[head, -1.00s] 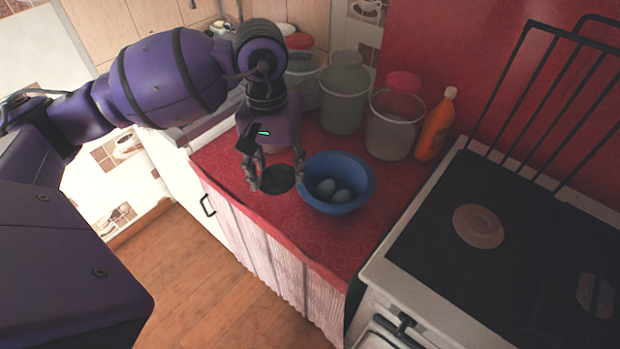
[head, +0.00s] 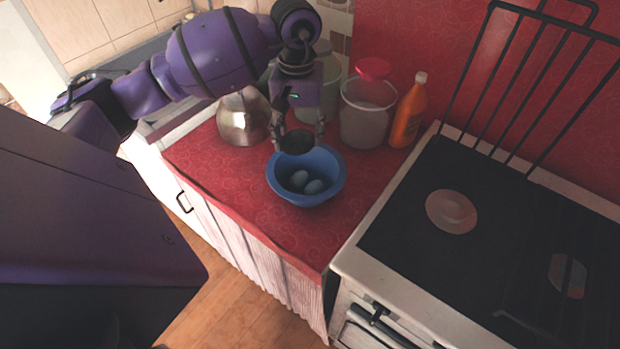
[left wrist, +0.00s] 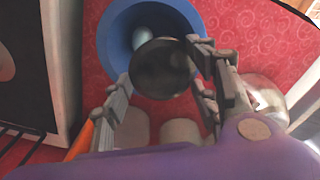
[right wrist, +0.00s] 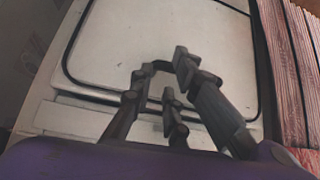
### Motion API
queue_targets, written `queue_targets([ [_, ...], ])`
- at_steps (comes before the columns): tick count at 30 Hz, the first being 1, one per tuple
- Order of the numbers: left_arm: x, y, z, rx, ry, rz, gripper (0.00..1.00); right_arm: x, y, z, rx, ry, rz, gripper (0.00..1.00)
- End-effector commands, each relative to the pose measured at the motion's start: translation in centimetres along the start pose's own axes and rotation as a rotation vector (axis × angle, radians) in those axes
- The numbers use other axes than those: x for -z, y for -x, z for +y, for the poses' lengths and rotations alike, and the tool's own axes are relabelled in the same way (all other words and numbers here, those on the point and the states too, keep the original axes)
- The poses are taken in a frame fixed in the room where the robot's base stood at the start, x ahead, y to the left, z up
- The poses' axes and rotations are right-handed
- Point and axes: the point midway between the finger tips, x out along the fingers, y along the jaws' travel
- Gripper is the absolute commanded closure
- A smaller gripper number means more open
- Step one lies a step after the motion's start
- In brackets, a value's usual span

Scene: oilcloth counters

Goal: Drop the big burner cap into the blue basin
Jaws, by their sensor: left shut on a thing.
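The big burner cap, a dark round disc (head: 297,143), is in my left gripper (head: 299,138), which is shut on it. The blue basin (head: 325,192) stands on the red counter, with two pale egg-shaped things inside. In the head view the cap overlaps the basin's far rim. In the left wrist view the cap (left wrist: 162,68) hangs between the fingers and covers part of the basin (left wrist: 116,28). My right gripper (right wrist: 163,72) is open and empty in front of a white panel; it is outside the head view.
A metal kettle (head: 242,122) stands left of the gripper. A clear bucket with a red lid (head: 367,118) and an orange bottle (head: 408,115) stand behind the basin. The stove (head: 402,207) is at right, with a raised black rack (head: 520,90). The counter in front of the basin is clear.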

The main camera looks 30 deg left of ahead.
Motion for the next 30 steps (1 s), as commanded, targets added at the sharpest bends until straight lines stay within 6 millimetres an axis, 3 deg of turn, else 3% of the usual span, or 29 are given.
queue_targets([
  [1, -0.1, -1.1, 0.0, 0.001, -0.001, -0.006, 1.00, -0.4, -0.2, 0.0, 0.000, 0.001, -0.004, 0.85],
  [6, -0.1, -2.7, 0.0, 0.001, -0.001, -0.003, 1.00, -0.3, -0.6, -0.1, 0.000, 0.003, 0.001, 0.85],
  [16, 0.0, -2.9, 0.0, -0.001, -0.001, 0.001, 1.00, 0.2, -0.8, -0.1, 0.001, 0.002, 0.009, 0.85],
  [17, 0.0, -2.9, 0.0, -0.001, -0.001, 0.001, 0.43, 0.2, -0.8, -0.1, 0.001, 0.002, 0.008, 0.85],
  [21, 0.0, -2.9, 0.0, -0.001, -0.001, 0.001, 0.25, -0.1, -0.8, -0.1, 0.000, 0.002, 0.004, 0.85],
  [30, 0.0, -3.0, 0.0, 0.000, -0.001, 0.000, 0.24, -1.1, -0.4, 0.1, -0.003, 0.003, -0.014, 0.85],
])
